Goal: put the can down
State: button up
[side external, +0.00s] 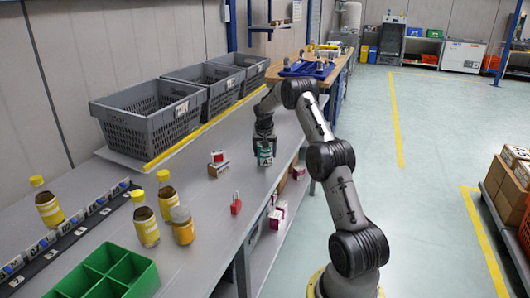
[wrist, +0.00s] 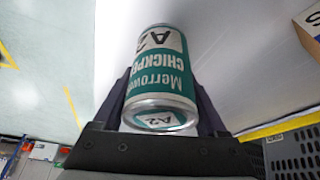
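The can (side external: 265,158), teal and white with a chickpea label, is between the fingers of my gripper (side external: 264,144), low over the grey bench top, near its right edge. It looks upright. I cannot tell whether its base touches the bench. In the wrist view the can (wrist: 161,75) fills the space between the two dark fingers of my gripper (wrist: 162,108), which close on its sides. The label reads upside down there.
A small red and white box (side external: 218,164) and a red padlock (side external: 236,204) are on the bench (side external: 190,190) nearby. Grey crates (side external: 150,118) line the back. Yellow-capped bottles (side external: 146,222), a jar (side external: 182,226) and a green divided tray (side external: 108,272) stand nearer the camera.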

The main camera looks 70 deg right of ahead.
jog(key=o, duration=0.3)
jog(key=shift+o, duration=0.2)
jog(key=shift+r, duration=0.1)
jog(key=v, duration=1.1)
jog(key=shift+r, duration=0.35)
jog(key=s+a+r+n+t+y, duration=0.1)
jog(key=a+r+n, duration=0.35)
jog(key=a, duration=0.85)
jog(key=s+a+r+n+t, duration=0.15)
jog(key=a+r, duration=0.55)
jog(key=a, duration=0.7)
jog(key=s+a+f+n+t+y, duration=0.1)
jog(key=s+a+f+n+y, duration=0.2)
jog(key=s+a+n, duration=0.5)
jog(key=s+a+f, duration=0.1)
jog(key=s+a, duration=0.9)
jog(key=a, duration=0.1)
jog(key=shift+a+f+t, duration=0.15)
jog(key=shift+a+t, duration=0.05)
jog(key=shift+t, duration=0.15)
jog(key=shift+s, duration=0.15)
